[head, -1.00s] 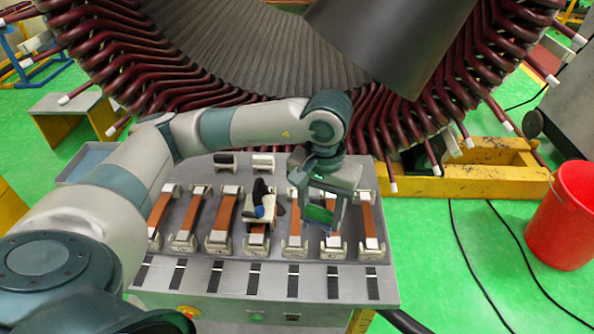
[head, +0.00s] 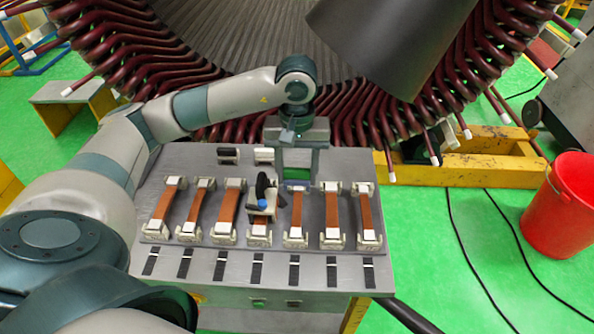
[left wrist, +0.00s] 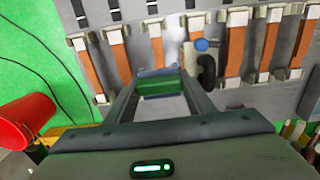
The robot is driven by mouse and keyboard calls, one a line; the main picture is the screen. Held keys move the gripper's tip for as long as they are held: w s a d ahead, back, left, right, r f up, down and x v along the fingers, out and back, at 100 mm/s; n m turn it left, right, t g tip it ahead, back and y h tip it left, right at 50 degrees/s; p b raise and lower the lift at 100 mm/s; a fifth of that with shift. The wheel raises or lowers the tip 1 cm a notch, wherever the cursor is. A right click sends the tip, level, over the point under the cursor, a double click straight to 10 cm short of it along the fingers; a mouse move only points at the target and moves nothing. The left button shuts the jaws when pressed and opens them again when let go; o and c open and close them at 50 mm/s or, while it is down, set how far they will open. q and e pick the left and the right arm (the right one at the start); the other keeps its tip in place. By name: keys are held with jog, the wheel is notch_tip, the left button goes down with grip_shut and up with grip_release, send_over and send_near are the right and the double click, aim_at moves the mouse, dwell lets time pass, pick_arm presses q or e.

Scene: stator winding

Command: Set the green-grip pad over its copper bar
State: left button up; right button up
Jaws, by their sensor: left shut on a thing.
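The green-grip pad (head: 296,176) is between the fingers of my left gripper (head: 297,183). It shows as a green block with a bluish lower edge. The left wrist view also shows the green pad (left wrist: 160,88) between both fingers. It is at the far end of the fifth copper bar from the left (head: 297,212); whether it touches anything there I cannot tell. In the left wrist view that bar (left wrist: 157,55) runs straight out ahead of the pad. My right gripper is not in view.
A pale pad with a black handle and blue knob (head: 262,205) sits on the neighbouring fourth bar, close to my left gripper. Other copper bars lie either side on the grey table (head: 165,160). Black and white blocks (head: 264,156) stand behind. The big stator (head: 230,60) rises beyond.

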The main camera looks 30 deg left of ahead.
pick_arm(q)
jog(key=b, duration=0.1)
send_over(297, 209)
jog(key=shift+f, duration=2.25)
notch_tip(297, 209, down, 5)
jog(key=b, duration=0.5)
jog(key=shift+r, duration=0.2)
jog(key=shift+f+b, duration=0.55)
jog(key=shift+b, duration=0.15)
jog(key=o, duration=1.2)
jog(key=shift+c, duration=0.2)
jog(key=shift+r, duration=0.15)
